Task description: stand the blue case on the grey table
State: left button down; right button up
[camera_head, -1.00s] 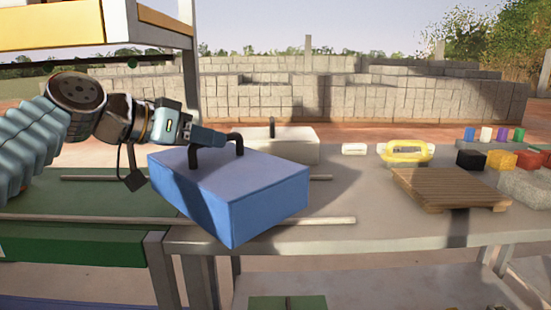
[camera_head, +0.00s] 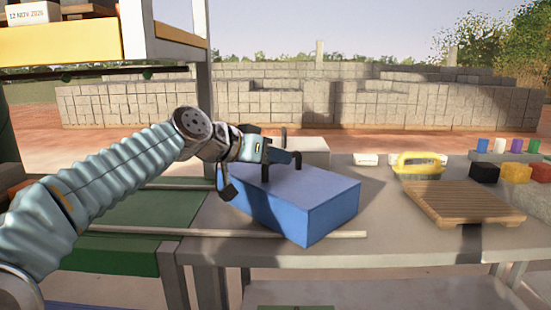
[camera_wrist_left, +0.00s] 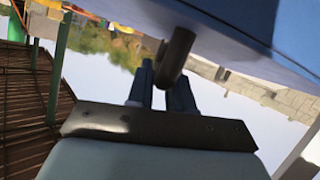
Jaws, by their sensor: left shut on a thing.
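The blue case (camera_head: 300,205) is a box with a dark handle on top. In the head view it is over the left part of the grey table (camera_head: 400,243), turned at an angle. I cannot tell whether its underside touches the table. My left gripper (camera_head: 290,157) is shut on the case's handle, at the top of the case. In the left wrist view the dark handle post (camera_wrist_left: 176,58) is by the fingers, and the blue case surface (camera_wrist_left: 235,30) fills the upper right. My right gripper is not in view.
A wooden pallet (camera_head: 465,203) lies on the table to the right. Behind it are a yellow-handled tool (camera_head: 418,165) and several coloured blocks. A pale box (camera_head: 308,150) stands behind the case. A green surface (camera_head: 130,208) with pale rods lies at left. Grey tabletop is bare between case and pallet.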

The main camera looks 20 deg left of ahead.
pick_arm(q)
jog(key=shift+f, duration=0.1)
jog(key=c, duration=1)
grip_release()
jog(key=shift+r, duration=0.2)
jog(key=v, duration=1.2)
jog(key=shift+f+b, duration=0.1)
jog(key=shift+b, duration=0.25)
